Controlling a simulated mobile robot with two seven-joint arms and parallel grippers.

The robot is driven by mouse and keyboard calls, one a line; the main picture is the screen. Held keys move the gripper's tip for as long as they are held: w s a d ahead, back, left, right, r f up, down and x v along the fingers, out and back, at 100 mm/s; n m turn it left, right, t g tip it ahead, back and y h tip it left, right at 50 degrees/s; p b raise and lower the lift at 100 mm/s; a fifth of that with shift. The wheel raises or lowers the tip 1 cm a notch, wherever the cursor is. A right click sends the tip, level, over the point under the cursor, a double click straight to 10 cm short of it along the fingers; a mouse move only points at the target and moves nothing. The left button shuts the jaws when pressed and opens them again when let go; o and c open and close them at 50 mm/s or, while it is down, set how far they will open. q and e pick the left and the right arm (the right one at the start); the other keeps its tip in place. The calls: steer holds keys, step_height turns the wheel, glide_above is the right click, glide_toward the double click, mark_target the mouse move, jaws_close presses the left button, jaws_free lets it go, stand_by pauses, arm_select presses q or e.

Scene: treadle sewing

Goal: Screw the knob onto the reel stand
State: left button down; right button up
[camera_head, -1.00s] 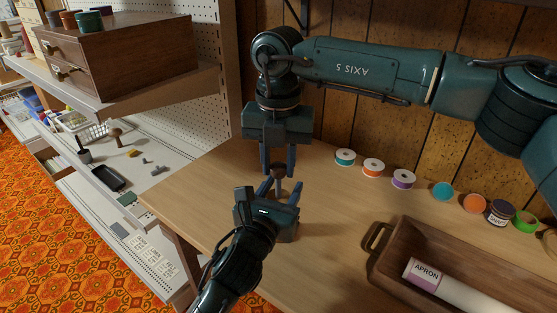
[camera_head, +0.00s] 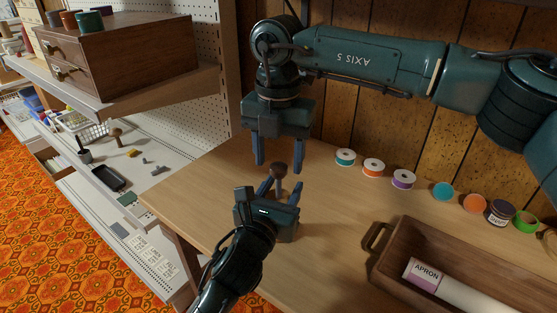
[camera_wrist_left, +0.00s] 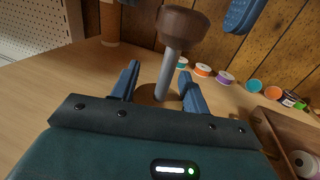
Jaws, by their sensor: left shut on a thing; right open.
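The reel stand shows in the left wrist view as a grey upright rod (camera_wrist_left: 167,82) on a round brown base (camera_wrist_left: 150,95). The dark brown knob (camera_head: 279,168) sits on top of the rod; it also shows in the left wrist view (camera_wrist_left: 184,27). How deep the thread is seated cannot be seen. My left gripper (camera_head: 281,190) is shut on the reel stand, its fingers on either side, low down below the knob. My right gripper (camera_head: 277,156) is open and empty, pointing down just above the knob, its fingers clear of it.
Several thread spools (camera_head: 345,157) line the back of the wooden table (camera_head: 200,190). A wooden tray (camera_head: 385,262) with a roll labelled APRON (camera_head: 424,274) stands at the right. A shelf (camera_head: 110,165) with small items is at the left. The table left of the stand is clear.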

step_height(320, 180, up, 10)
steer(key=shift+r, duration=0.25)
arm_select(q)
steer(key=c, duration=0.6)
jaws_free()
steer(key=shift+c, duration=0.2)
steer(key=p+v, duration=0.1)
steer(key=v, duration=1.2)
arm_select(e)
steer(key=shift+r, duration=0.5)
arm_select(q)
steer(key=shift+s, duration=0.1)
